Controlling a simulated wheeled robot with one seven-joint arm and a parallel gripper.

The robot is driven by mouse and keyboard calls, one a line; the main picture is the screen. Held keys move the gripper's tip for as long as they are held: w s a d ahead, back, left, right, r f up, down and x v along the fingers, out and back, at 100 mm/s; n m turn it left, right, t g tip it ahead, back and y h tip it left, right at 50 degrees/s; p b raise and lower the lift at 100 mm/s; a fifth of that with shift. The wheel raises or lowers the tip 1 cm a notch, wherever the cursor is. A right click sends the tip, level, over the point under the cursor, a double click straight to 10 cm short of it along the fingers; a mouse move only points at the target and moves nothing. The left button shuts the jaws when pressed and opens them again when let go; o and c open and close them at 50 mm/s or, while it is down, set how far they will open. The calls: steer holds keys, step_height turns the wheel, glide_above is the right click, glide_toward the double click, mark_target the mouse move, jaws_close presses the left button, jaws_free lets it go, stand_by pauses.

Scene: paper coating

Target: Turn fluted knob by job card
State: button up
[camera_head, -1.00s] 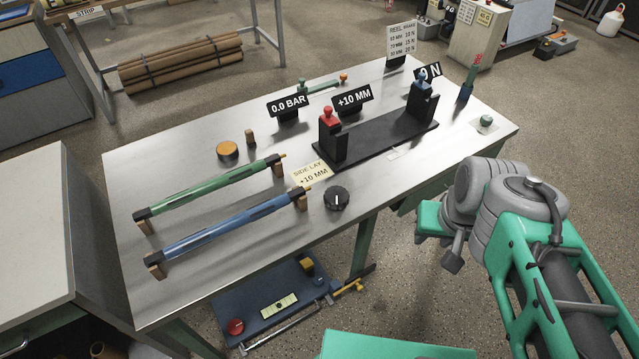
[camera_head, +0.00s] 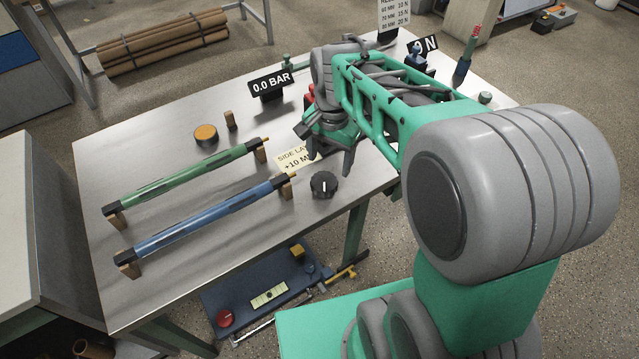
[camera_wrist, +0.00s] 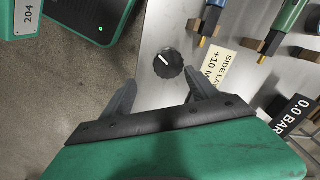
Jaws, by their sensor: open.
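The black fluted knob (camera_head: 324,185) stands on the metal table near its front edge, with a white pointer line on top. It also shows in the wrist view (camera_wrist: 168,63), just beyond and between my fingers. The job card (camera_head: 294,160), reading "SIDE LAY +10 MM", lies behind and left of the knob and is partly covered by my gripper in the head view. My gripper (camera_wrist: 160,92) is open and empty. In the head view its fingers (camera_head: 330,157) hang over the table behind the knob, apart from it.
A green roller (camera_head: 190,178) and a blue roller (camera_head: 205,220) rest on supports at the left. A "0.0 BAR" sign (camera_head: 271,84) stands behind. My arm hides much of the table's right side. A lower shelf (camera_head: 245,290) sits below the front edge.

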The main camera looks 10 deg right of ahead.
mark_target(324, 181)
steer(key=o, duration=0.3)
steer(key=w+f+m, duration=0.1)
steer(key=f, duration=0.1)
steer(key=w+f+m, duration=0.1)
steer(key=w+f, duration=0.1)
steer(key=shift+a+m+g, duration=0.15)
steer(key=shift+m+g, duration=0.15)
steer(key=shift+g, duration=0.1)
step_height(324, 181, down, 7)
steer(key=shift+f, duration=0.15)
steer(key=c, duration=1.4)
